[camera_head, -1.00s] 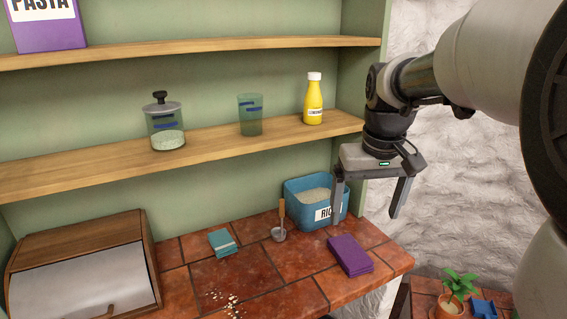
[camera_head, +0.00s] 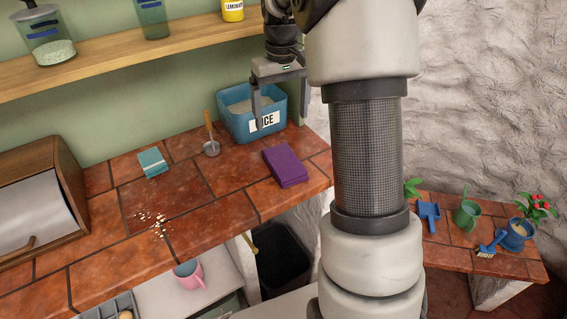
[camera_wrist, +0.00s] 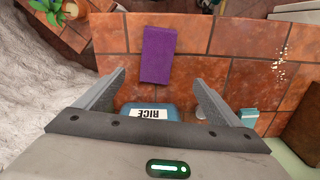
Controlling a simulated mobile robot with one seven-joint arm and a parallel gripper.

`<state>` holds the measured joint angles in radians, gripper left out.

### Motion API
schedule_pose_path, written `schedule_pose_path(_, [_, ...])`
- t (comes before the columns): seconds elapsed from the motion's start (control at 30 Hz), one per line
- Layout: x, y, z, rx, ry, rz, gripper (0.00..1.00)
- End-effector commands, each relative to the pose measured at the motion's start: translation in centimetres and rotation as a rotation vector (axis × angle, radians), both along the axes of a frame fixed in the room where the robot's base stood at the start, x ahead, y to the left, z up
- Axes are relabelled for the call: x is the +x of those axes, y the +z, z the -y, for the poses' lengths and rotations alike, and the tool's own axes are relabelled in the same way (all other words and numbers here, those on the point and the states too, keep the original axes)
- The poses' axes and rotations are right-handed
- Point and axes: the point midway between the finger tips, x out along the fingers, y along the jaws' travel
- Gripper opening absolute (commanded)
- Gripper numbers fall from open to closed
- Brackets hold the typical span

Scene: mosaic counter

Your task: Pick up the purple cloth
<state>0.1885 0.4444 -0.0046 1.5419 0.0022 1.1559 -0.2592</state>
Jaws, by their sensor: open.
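The purple cloth (camera_head: 285,166) lies folded flat on the red tiled counter (camera_head: 215,200), near its right end and in front of the blue rice bin. In the wrist view the purple cloth (camera_wrist: 158,54) shows whole, beyond and between the fingertips, with nothing touching it. My gripper (camera_head: 279,122) is open and empty. It hangs fingers down above the counter, in front of the rice bin in the head view. In the wrist view both fingers of my gripper (camera_wrist: 157,76) are spread wide.
The blue rice bin (camera_head: 240,127) stands at the back, with a scoop (camera_head: 210,148) beside it. A wooden shelf (camera_head: 130,66) runs above. A lower bench (camera_head: 455,245) holds garden things.

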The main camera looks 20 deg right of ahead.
Motion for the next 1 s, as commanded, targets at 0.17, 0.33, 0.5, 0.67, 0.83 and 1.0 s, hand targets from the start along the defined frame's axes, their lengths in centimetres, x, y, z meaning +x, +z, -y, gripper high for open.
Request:
schedule_pose_path(0.17, [-0.2,-4.2,0.0,0.001,0.000,-0.005,0.88])
schedule_pose_path(0.33, [-0.1,-7.7,0.0,0.001,0.000,-0.003,0.88])
schedule_pose_path(0.5, [-0.1,-9.8,0.0,0.000,0.000,-0.001,0.88])
schedule_pose_path(0.67, [-0.1,-10.7,0.2,0.000,-0.001,-0.001,0.88])
schedule_pose_path(0.83, [-0.1,-13.1,0.7,0.001,-0.002,-0.003,0.88])
schedule_pose_path(1.0, [-0.1,-15.1,0.7,0.001,0.000,-0.002,0.88])
